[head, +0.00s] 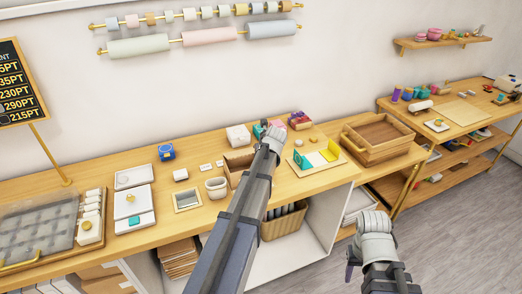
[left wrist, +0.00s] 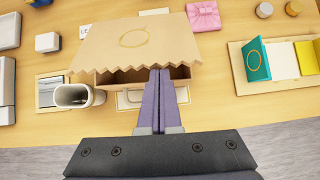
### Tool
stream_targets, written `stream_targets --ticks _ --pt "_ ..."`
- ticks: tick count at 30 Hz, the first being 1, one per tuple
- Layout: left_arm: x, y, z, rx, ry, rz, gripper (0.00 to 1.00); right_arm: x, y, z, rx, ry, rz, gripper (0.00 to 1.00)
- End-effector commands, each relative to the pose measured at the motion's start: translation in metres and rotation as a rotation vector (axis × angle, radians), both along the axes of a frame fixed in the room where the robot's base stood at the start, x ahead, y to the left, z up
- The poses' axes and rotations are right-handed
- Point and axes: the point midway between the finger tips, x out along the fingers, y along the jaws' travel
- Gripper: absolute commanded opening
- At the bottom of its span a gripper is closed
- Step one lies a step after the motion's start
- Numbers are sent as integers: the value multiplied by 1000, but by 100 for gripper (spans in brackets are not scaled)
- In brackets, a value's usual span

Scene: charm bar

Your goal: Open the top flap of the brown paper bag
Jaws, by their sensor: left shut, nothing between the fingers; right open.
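The brown paper bag (left wrist: 112,78) is in the middle of the left wrist view. Its tan top flap (left wrist: 135,42) has a zigzag near edge and a gold oval outline. A dark gap shows between the flap's edge and the bag's front. My left gripper (left wrist: 159,72) is shut and empty, its purple fingertips at the flap's zigzag edge; whether they touch it I cannot tell. In the head view the bag (head: 236,166) is partly hidden behind my left arm. My right gripper (head: 350,272) is low in front of the shelf, away from the bag, and open.
A white cup (left wrist: 80,95) and a small framed tray (left wrist: 50,88) stand left of the bag. A pink box (left wrist: 203,15) is behind it. A board with teal and yellow cards (left wrist: 258,60) lies to the right. A wooden crate (head: 377,138) stands further right on the counter.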

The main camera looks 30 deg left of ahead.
Motion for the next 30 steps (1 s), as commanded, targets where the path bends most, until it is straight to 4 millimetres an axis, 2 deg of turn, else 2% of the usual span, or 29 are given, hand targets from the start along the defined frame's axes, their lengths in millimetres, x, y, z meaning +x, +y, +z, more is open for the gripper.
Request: stream_targets --ticks 1,3,9,18,30 --pt "7 5 17 -27 25 2 0 0 0 22 0 0 -1 50" --pt "10 8 24 -66 60 2 0 0 0 35 1 0 -3 50" --pt "20 19 39 -92 84 -2 0 0 0 54 2 0 -9 50" --pt "39 40 58 -91 83 -2 0 0 0 73 3 0 -13 50" --pt "52 55 67 -91 83 -1 0 0 0 82 2 -1 -14 50"
